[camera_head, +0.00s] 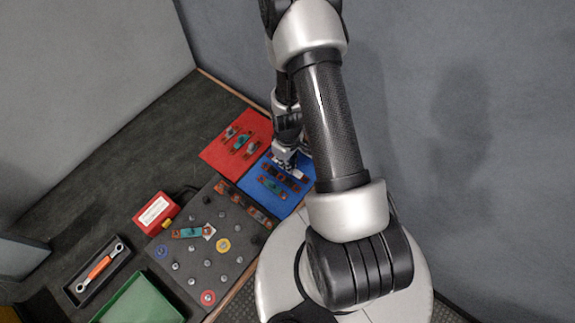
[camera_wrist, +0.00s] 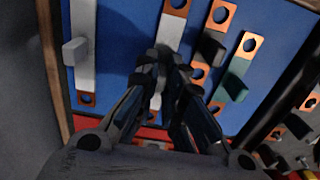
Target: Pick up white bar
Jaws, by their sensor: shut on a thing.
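Two white bars with copper ends lie on the blue mat in the wrist view. One white bar (camera_wrist: 83,40) is at the left, with a pale raised handle. The other white bar (camera_wrist: 171,33) is in the middle, and my gripper (camera_wrist: 164,66) covers its centre. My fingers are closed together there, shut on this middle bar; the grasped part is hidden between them. In the head view my gripper (camera_head: 285,156) is low over the far edge of the blue mat (camera_head: 287,207). I cannot tell whether the bar is lifted.
A black bar (camera_wrist: 212,48) and a green bar (camera_wrist: 236,78) lie close to the right of my fingers. In the head view a red mat (camera_head: 215,152) adjoins the blue mat. A dark board with studs (camera_head: 190,250), a red box (camera_head: 155,212) and a green tray (camera_head: 142,303) are nearer.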

